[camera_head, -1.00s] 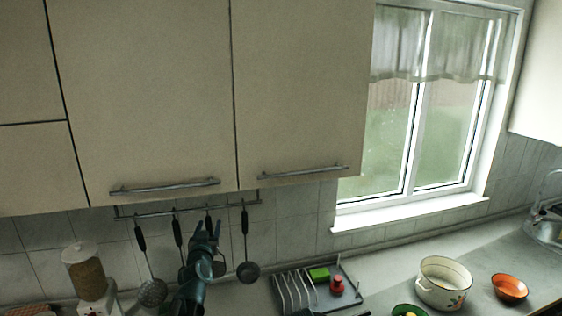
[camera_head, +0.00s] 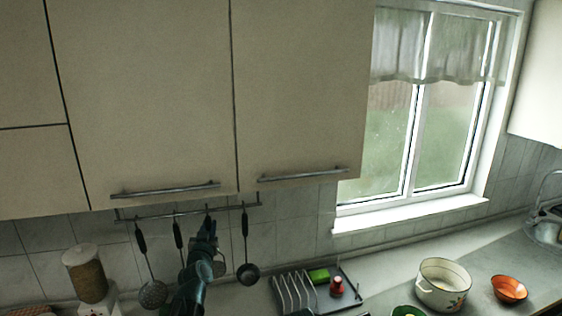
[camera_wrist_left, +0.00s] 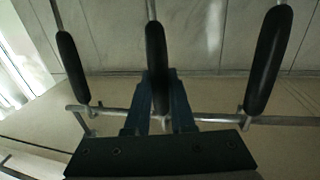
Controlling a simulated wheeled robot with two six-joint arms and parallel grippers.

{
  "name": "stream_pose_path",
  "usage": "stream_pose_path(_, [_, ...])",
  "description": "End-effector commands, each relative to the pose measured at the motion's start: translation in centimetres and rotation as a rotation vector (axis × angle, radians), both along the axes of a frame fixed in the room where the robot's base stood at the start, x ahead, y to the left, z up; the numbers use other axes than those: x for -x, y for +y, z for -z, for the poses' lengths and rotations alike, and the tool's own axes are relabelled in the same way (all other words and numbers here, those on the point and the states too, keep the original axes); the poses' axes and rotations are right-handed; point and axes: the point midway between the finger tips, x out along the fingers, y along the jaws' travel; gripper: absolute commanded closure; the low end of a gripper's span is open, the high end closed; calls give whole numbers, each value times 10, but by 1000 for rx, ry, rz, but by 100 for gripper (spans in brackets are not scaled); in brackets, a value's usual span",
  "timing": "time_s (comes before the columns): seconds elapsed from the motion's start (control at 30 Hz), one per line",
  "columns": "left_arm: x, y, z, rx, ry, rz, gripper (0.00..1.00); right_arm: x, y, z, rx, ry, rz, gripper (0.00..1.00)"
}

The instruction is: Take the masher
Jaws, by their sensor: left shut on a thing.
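Several utensils with black handles hang from a wall rail (camera_head: 160,213) under the cabinets. My left gripper (camera_head: 207,230) is shut on the handle of the third one from the left, which I take to be the masher; its lower part is mostly hidden behind my gripper and arm. In the left wrist view, the masher's black handle (camera_wrist_left: 156,50) stands between the two fingers of my left gripper (camera_wrist_left: 159,78), with its end at the rail (camera_wrist_left: 225,117). My right gripper is not in view.
A skimmer (camera_head: 153,292) and another utensil's handle (camera_head: 178,234) hang to the left, a ladle (camera_head: 248,272) to the right. A dish rack (camera_head: 291,290), a white pot (camera_head: 440,288) and an orange bowl (camera_head: 509,289) stand on the counter. A food dispenser (camera_head: 87,275) is at left.

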Motion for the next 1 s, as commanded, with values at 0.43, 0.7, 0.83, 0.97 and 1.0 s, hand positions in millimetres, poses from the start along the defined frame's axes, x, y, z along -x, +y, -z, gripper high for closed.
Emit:
stream_pose_path(0.43, [-1,1,-20,1,-2,-2,100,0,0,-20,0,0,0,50])
stream_pose_path(0.7, [-2,1,-22,1,-3,-3,100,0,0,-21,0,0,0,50])
stream_pose_path(0.83, [-2,1,-22,1,-3,-3,100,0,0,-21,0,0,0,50])
stream_pose_path(0.97, [0,1,-22,1,-3,-3,100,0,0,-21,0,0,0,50])
stream_pose_path(1.0, [2,1,-22,1,-3,-3,100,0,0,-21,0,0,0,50])
